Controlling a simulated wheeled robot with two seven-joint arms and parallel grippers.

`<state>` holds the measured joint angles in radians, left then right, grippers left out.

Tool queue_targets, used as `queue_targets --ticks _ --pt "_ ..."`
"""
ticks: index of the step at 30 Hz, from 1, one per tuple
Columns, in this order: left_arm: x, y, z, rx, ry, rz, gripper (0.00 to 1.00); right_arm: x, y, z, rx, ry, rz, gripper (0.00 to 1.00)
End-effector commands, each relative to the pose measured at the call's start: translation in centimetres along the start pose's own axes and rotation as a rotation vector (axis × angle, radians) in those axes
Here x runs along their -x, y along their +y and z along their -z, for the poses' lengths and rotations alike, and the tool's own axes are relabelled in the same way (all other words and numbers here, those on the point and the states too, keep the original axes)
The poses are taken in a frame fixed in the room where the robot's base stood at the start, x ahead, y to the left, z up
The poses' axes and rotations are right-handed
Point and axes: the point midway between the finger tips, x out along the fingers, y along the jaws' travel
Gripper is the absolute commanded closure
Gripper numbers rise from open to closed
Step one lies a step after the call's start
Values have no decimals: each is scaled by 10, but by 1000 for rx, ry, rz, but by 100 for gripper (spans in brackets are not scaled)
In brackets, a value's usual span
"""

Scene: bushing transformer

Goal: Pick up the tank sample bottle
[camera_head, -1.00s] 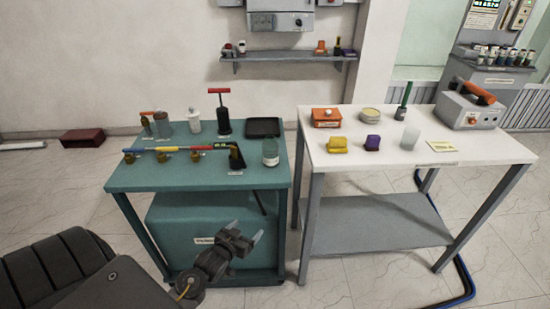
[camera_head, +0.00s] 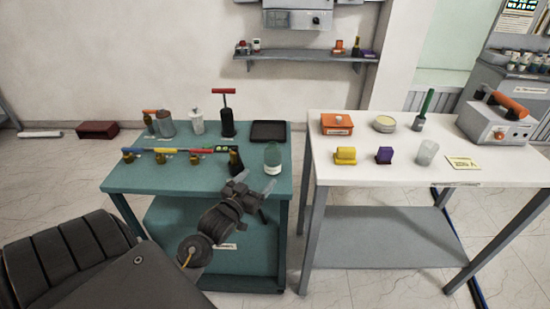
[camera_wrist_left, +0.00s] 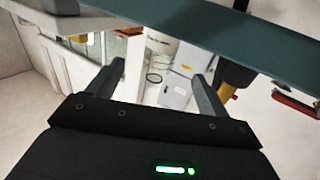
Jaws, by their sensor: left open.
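A clear bottle with a pale label (camera_head: 272,158) stands upright at the front right corner of the teal table (camera_head: 150,180). It fits the tank sample bottle, but its label is too small to read. My left gripper (camera_head: 255,184) is open and empty at the table's front edge, just in front of and slightly left of the bottle in the picture. In the left wrist view its two fingers (camera_wrist_left: 158,80) are spread with nothing between them, and I cannot make out the bottle there. My right gripper is not in view.
The teal table also holds a black tray (camera_head: 268,132), a red-handled pump (camera_head: 227,122), a white jar (camera_head: 197,127) and a striped bar (camera_head: 165,150) with brass fittings. A white table (camera_head: 400,172) stands right, across a narrow gap. It carries a cloudy cup (camera_head: 427,152).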

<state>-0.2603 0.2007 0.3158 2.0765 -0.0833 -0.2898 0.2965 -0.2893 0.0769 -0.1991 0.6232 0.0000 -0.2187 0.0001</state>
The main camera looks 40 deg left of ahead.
Motion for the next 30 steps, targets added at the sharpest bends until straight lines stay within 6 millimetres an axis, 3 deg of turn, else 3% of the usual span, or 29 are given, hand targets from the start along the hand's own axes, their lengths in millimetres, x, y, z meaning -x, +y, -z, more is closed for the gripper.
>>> queue_targets --ticks 3,6,16,24,30 --pt "-21 0 2 1 2 0 21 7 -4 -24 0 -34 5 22" --pt "-33 0 2 0 0 -1 21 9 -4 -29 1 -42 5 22" --pt "-49 1 3 -1 0 -3 21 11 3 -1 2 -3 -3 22" --pt "-87 -2 2 0 0 -2 21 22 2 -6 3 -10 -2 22" --pt "-93 -1 1 -1 0 -2 21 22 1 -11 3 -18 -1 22"
